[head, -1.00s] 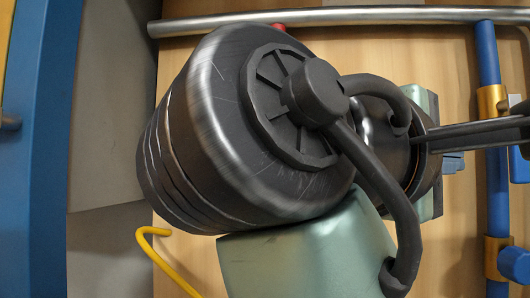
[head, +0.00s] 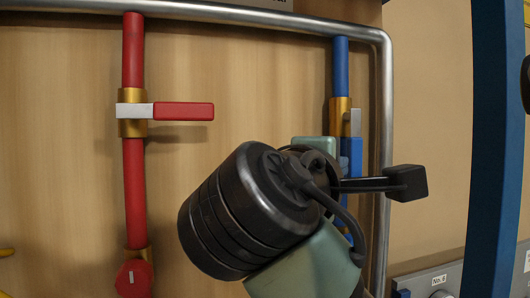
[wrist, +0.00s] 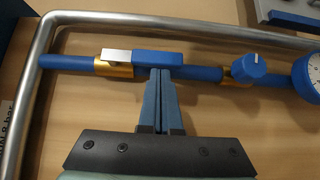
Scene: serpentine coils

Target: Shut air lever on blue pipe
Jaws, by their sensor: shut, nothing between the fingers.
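The blue pipe (head: 340,62) stands upright at the right of the panel in the head view. It also crosses the wrist view (wrist: 75,62). Its lever has a silver root (wrist: 116,55) and a blue handle (wrist: 158,58) and sits on a brass valve body (head: 340,108). The handle lies along the pipe. My gripper (wrist: 162,72) is shut and empty. Its fingertips are at the long edge of the handle, near its middle; I cannot tell whether they touch. My arm hides the lower blue pipe in the head view.
A red pipe (head: 133,62) with a red lever (head: 183,111) set across it stands at left. A grey metal pipe (head: 386,95) frames the blue pipe. A blue knob (wrist: 247,67) and a gauge (wrist: 309,75) lie further along the blue pipe. A blue post (head: 497,150) stands at right.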

